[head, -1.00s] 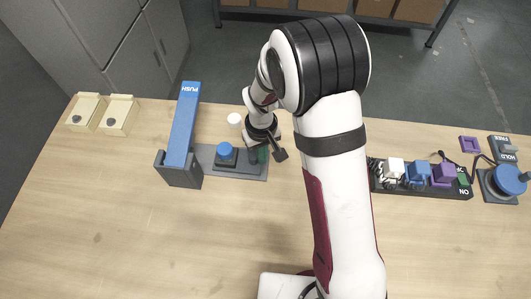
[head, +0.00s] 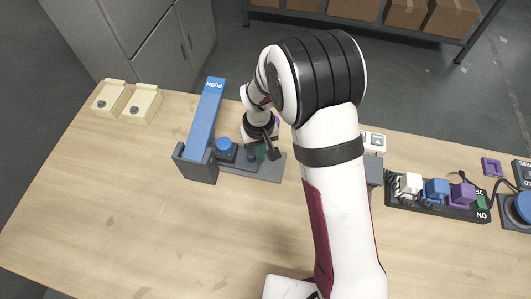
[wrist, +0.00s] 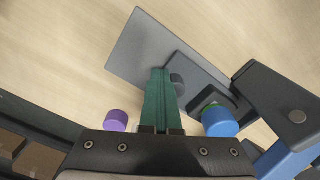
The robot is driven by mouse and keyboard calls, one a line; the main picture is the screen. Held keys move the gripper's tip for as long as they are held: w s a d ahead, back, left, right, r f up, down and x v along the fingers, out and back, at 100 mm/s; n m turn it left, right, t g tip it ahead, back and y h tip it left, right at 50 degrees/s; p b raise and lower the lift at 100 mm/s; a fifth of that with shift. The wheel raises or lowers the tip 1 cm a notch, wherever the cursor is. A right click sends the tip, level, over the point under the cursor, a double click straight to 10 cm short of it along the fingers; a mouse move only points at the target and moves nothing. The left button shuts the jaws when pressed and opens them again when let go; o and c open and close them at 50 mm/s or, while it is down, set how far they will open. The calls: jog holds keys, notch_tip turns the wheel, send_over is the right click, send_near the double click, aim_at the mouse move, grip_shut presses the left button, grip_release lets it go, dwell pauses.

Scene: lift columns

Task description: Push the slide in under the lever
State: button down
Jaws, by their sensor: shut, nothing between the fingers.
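The lever (head: 206,112) is a long blue bar marked PUSH, raised and tilted in a dark grey bracket (head: 197,166). It also shows at the right of the wrist view (wrist: 285,150). The slide (head: 226,152) is a dark block with a blue knob on a flat grey track (head: 262,173), close to the bracket's right side.
Two cream boxes (head: 143,104) stand at the back left. A purple cylinder (wrist: 117,120) is near my gripper. A switch strip (head: 436,197) with coloured plugs and a blue round device (head: 518,207) lie at the right. The front left table is clear.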

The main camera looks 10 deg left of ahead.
aim_at(246, 157)
jog(key=shift+a, duration=2.35)
jog(key=shift+d, duration=0.25)
jog(key=shift+r, duration=3)
